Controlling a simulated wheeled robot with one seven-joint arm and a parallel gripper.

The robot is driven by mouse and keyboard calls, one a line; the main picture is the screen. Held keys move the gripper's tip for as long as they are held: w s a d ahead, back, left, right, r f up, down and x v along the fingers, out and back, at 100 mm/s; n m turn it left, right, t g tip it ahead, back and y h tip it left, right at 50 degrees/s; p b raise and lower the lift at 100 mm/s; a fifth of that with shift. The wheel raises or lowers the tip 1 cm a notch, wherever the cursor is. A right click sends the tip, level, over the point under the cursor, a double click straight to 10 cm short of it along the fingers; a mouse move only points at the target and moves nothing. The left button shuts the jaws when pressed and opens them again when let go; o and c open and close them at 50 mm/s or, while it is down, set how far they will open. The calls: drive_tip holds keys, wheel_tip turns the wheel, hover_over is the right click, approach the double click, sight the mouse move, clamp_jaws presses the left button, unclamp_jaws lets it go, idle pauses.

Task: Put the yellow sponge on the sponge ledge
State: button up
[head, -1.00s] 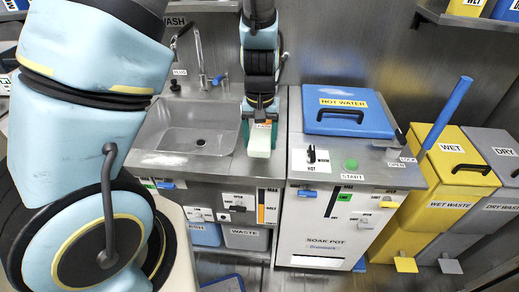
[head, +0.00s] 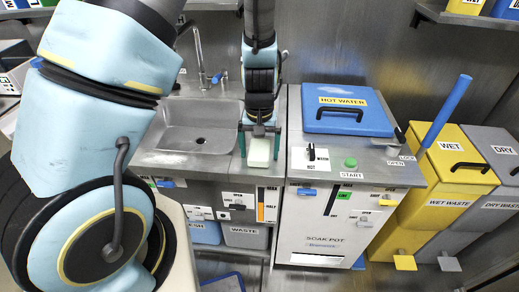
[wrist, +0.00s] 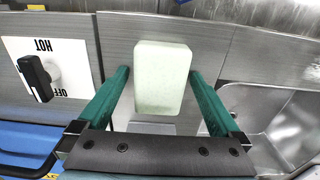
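A pale greenish-white block (head: 260,152), sponge-like in shape, lies on the steel counter between the sink and the soak pot. No clearly yellow sponge shows. My gripper (head: 260,140) is open above the block with its green fingers on either side. In the wrist view the block (wrist: 163,78) sits between the fingertips of my gripper (wrist: 160,76). A narrow gap shows at the left finger; the right finger is very close, and contact there cannot be told. I cannot make out a sponge ledge by any readable label.
The sink (head: 198,128) with its tap (head: 202,60) is left of the block. The soak pot (head: 325,222) with its blue hot water lid (head: 347,112) is at right. The yellow wet waste bin (head: 448,178) stands further right. A knob (wrist: 38,76) shows in the wrist view.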

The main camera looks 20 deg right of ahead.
sight(259, 150)
wheel_tip(259, 150, up, 12)
drive_tip(key=a+r+n, duration=0.2)
drive_tip(key=a, duration=1)
drive_tip(key=w+a+r+n+t, duration=0.1)
drive_tip(key=a+r, duration=0.1)
drive_tip(key=a, duration=1.1)
drive_tip(key=shift+w+a+r+n+t+b, duration=0.2)
drive_tip(key=shift+r+n+t+b, duration=0.1)
drive_tip(key=shift+n+b, duration=0.15)
drive_tip(key=shift+c, duration=0.2)
